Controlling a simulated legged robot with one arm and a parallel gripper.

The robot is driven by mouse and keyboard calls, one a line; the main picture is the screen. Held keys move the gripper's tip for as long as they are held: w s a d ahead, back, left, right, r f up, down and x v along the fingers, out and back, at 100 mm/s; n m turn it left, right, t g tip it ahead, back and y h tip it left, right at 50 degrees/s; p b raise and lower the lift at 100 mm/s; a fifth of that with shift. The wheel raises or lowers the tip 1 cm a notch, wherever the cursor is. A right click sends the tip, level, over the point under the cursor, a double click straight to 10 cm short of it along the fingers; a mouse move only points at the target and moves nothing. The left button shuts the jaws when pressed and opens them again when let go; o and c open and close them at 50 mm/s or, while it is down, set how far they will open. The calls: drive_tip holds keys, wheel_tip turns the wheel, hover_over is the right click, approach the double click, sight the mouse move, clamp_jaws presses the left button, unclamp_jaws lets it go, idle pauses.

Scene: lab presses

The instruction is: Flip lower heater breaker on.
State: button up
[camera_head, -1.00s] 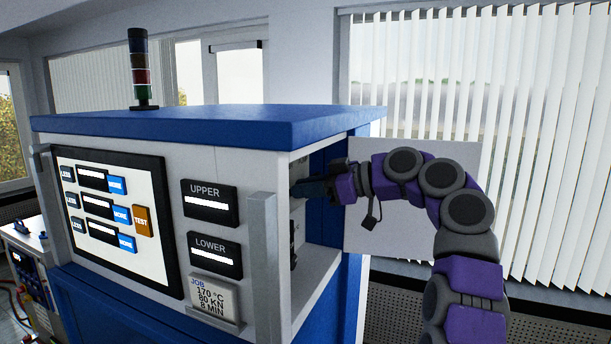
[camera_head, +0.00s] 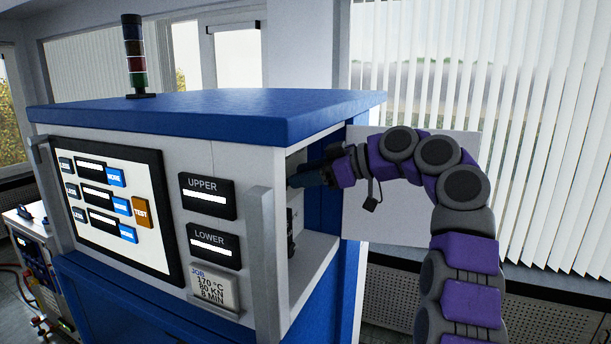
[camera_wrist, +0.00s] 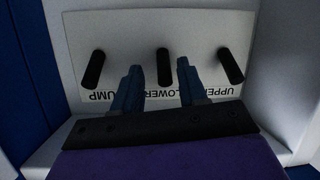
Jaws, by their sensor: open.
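The lower heater breaker (camera_wrist: 163,67) is the middle lever, above the LOWER label. The upper breaker (camera_wrist: 230,65) is at the right and the pump breaker (camera_wrist: 94,69) at the left. My gripper (camera_wrist: 160,80) is open, its blue fingers on either side of the middle lever; I cannot tell whether they touch it. In the head view my gripper (camera_head: 300,181) reaches into the press's open right side, where the levers are mostly hidden.
The press has a blue top (camera_head: 210,118), a touchscreen (camera_head: 115,212), and UPPER (camera_head: 208,197) and LOWER (camera_head: 214,246) displays. A grey upright bar (camera_head: 265,265) stands at its front corner. The compartment's side walls are close around my gripper.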

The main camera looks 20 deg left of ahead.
drive_tip(key=shift+s+a, duration=0.1)
drive_tip(key=p+v, duration=0.4)
drive_tip(key=v, duration=1.3)
drive_tip(key=shift+d, duration=0.2)
drive_tip(key=shift+f, duration=0.1)
